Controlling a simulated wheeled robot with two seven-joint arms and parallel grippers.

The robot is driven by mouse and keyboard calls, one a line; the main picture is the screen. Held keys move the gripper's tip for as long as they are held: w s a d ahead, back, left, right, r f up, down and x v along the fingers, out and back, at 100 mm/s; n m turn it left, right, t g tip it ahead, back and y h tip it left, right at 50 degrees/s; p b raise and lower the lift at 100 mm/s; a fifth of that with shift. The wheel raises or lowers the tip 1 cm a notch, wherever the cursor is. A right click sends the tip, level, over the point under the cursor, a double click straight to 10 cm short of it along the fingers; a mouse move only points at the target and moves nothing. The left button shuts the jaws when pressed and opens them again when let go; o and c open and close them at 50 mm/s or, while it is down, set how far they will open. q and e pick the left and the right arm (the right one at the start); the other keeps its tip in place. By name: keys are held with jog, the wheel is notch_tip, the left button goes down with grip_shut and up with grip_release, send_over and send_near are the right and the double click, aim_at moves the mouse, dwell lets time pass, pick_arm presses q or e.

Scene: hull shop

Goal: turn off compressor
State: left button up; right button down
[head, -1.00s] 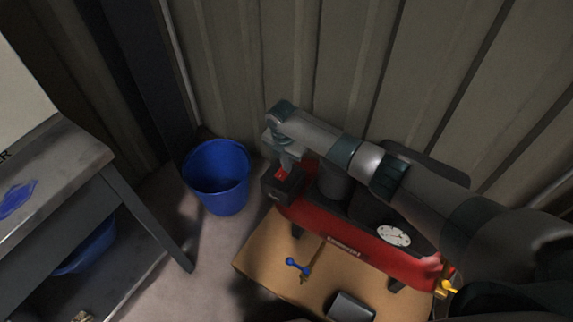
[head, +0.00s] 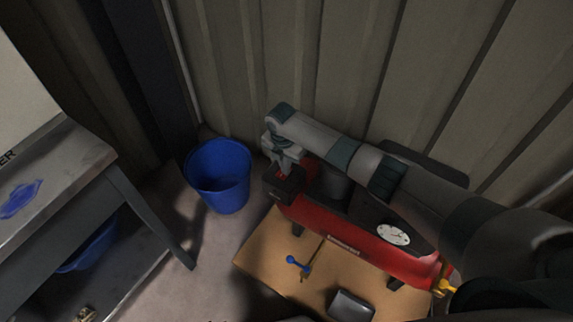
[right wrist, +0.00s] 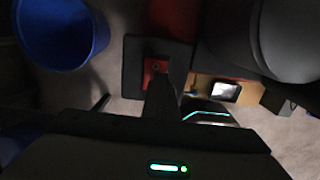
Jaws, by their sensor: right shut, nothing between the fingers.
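My right gripper (head: 287,170) is shut and empty, pointing down at the top of that box. In the right wrist view, the shut fingers (right wrist: 162,98) reach over the box (right wrist: 133,80), close to the red switch (right wrist: 154,70). I cannot tell whether they touch it or which way the switch is set. My left gripper is not in view.
A blue bucket (head: 218,176) stands on the floor left of the compressor. A grey workbench (head: 60,185) is at the far left. A blue-handled valve (head: 297,263) is on the tan board (head: 262,250). A corrugated wall (head: 300,60) closes off the back.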

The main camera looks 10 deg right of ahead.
aim_at(282, 175)
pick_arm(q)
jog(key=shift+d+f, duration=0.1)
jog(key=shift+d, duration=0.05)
pick_arm(e)
jog(key=shift+f, duration=0.1)
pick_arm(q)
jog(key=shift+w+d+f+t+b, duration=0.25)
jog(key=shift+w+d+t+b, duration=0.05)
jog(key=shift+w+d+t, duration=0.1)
pick_arm(e)
notch_tip(282, 175, up, 18)
jog(key=a, duration=0.1)
jog(key=shift+s+f, duration=0.25)
jog(key=shift+s, duration=0.2)
jog(key=shift+f, duration=0.1)
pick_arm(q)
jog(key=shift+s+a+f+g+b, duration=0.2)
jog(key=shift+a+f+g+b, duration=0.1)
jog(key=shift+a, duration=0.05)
pick_arm(e)
jog(key=f, duration=0.3)
jog(key=shift+w+d+t+h, duration=0.15)
jog(key=shift+w+t+h, duration=0.15)
jog(key=shift+w, duration=0.05)
